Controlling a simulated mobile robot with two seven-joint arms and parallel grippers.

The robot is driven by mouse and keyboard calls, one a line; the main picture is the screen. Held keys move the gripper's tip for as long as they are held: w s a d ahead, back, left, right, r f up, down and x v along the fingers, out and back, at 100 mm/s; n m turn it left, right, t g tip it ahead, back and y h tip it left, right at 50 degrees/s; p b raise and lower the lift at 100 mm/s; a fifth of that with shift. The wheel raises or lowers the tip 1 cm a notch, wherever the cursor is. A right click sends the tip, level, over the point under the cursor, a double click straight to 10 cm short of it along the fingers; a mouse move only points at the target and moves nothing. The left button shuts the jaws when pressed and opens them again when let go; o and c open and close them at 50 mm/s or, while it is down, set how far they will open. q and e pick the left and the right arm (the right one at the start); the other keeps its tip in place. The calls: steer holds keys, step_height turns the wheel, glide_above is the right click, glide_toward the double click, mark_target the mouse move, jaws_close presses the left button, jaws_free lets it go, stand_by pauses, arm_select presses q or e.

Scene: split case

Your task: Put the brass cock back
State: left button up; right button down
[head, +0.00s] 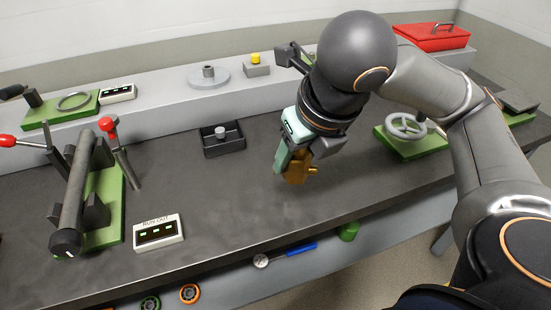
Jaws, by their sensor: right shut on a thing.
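The brass cock (298,172) is a small gold-coloured block with a short stub pointing right. My right gripper (290,160) is shut on it and points down over the middle of the dark bench top (235,190). The fingers and wrist hide the upper part of the cock. I cannot tell whether its lower end touches the bench or hangs just above it. My left gripper is not in view.
A black tray (222,150) with a grey knob stands left of the gripper. A green-based handwheel (407,127) stands right. A roller fixture (72,195) and white display box (157,233) are at left. The bench middle is clear. A raised shelf (165,107) runs behind.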

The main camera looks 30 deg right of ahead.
steer(key=w+p, duration=0.1)
steer(key=p, duration=0.2)
steer(key=shift+d+r, duration=0.1)
steer(key=shift+r, duration=0.05)
steer(key=shift+w+f+p, duration=0.2)
steer(key=shift+p, duration=0.45)
steer(key=shift+w+d+f+p, duration=0.1)
steer(key=shift+d+f+p, duration=0.05)
steer(key=shift+p, duration=0.35)
steer(key=w+f+b, duration=0.1)
steer(key=w+f, duration=0.2)
steer(key=w+d+f+b, duration=0.1)
steer(key=w+f, duration=0.1)
steer(key=shift+w+d+f, duration=0.2)
steer(key=shift+w+f, duration=0.55)
steer(key=shift+f, duration=0.05)
steer(key=shift+w+d+f+b, duration=0.15)
steer(key=shift+w+f+b, duration=0.05)
steer(key=shift+f+b, duration=0.1)
step_height(320, 180, down, 3)
steer(key=shift+w+f+b, duration=0.1)
steer(key=shift+b, duration=0.4)
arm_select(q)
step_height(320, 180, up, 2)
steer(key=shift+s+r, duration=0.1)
